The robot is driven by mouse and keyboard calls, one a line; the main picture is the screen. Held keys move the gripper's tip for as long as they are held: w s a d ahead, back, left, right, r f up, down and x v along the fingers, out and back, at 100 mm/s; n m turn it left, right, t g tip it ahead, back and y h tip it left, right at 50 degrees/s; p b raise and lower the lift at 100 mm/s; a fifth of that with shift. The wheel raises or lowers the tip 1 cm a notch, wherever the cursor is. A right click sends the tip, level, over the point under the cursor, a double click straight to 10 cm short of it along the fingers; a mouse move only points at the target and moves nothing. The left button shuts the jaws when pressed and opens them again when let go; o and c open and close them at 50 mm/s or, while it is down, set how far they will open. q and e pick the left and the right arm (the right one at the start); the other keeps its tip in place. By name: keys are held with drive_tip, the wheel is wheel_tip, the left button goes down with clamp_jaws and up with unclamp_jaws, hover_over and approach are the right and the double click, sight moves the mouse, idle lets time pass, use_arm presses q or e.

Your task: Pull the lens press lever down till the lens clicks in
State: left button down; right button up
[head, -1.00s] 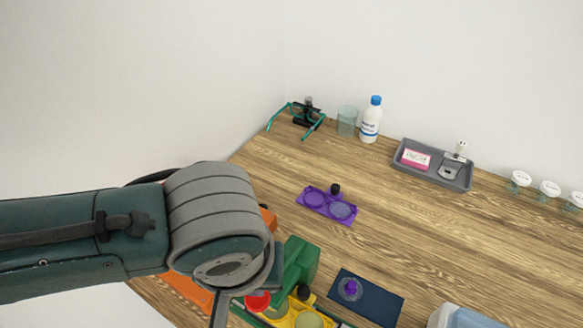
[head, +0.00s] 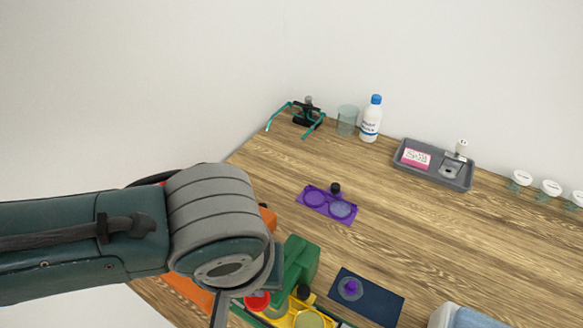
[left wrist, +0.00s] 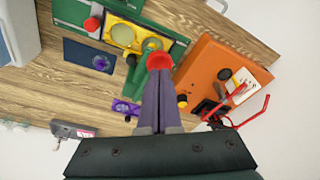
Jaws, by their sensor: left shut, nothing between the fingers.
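The green lens press (head: 300,262) stands at the bottom of the head view, partly hidden behind my left arm. Its yellow frame holder (head: 308,319) has round lenses in it and also shows in the left wrist view (left wrist: 122,33). A red knob (left wrist: 159,61) is right at the fingertips of my left gripper (left wrist: 160,78), beside the press's green arm (left wrist: 137,76). My left gripper is shut and empty; whether it touches the knob I cannot tell. Another red knob (left wrist: 92,24) is by the yellow holder. My right gripper is out of view.
A blue mat (head: 385,300) with a purple-topped clear disc lies right of the press. An orange box (left wrist: 205,70) with red glasses is beside the press. A grey tray (head: 432,178) and bottle (head: 371,120) stand farther back.

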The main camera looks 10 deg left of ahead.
sight(256, 299)
use_arm(q)
drive_tip(key=shift+f+b, duration=1.95)
drive_tip(key=shift+f, duration=0.6)
drive_tip(key=shift+r, duration=0.1)
idle(0.5)
wheel_tip(256, 299, up, 8)
drive_tip(key=p, duration=0.9)
drive_tip(key=shift+r, duration=0.25)
idle(0.3)
